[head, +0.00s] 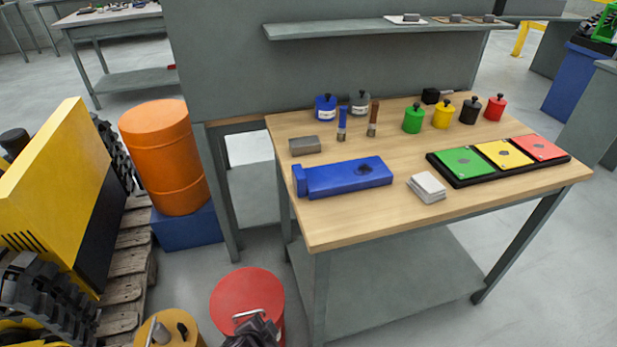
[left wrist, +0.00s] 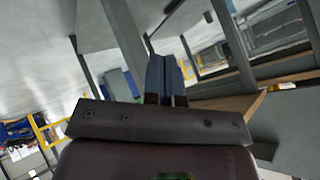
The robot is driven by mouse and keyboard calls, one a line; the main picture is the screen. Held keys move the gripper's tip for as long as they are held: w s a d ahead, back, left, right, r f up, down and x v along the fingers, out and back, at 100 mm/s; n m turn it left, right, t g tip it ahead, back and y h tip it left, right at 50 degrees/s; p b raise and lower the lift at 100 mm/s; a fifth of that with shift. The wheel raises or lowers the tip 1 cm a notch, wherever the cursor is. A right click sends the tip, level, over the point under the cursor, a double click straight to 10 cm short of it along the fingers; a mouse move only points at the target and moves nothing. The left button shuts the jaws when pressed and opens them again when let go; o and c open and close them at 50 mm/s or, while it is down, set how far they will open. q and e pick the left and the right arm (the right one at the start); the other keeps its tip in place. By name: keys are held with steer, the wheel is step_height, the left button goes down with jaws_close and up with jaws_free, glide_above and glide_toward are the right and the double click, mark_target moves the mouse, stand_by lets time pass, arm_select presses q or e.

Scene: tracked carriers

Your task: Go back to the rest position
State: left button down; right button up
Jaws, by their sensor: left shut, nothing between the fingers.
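My left gripper (left wrist: 167,78) shows in the left wrist view with its two blue-grey fingers together and nothing between them. The worktable (left wrist: 232,104) appears behind and to the right of the fingers, apart from them. In the head view a dark jointed part (head: 254,334) shows at the bottom edge in front of the red drum (head: 240,290); I cannot tell for sure which part of me it is. My right gripper is not in view.
The wooden worktable (head: 330,232) holds a blue block (head: 345,178), white cards (head: 427,187), a black tray (head: 459,183) with coloured plates, and several knobbed weights. An orange barrel (head: 165,155), a yellow machine (head: 50,190) and a pallet (head: 128,262) stand left.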

arm_select(q)
steer(key=s+a+r+n+t+p, duration=0.15)
steer(key=s+a+r+n, duration=0.25)
steer(key=r, duration=0.4)
steer(key=s+a+r+n+t+p, duration=0.1)
steer(key=s+a+r+n+t, duration=0.15)
steer(key=a+r+n, duration=0.4)
steer(key=s+a+g+y+p, duration=0.1)
steer(key=s+a, duration=0.5)
steer(key=s, duration=0.7)
steer(key=shift+r+g+y+p, duration=0.3)
steer(key=shift+r+y+p, duration=0.2)
steer(key=shift+y, duration=0.2)
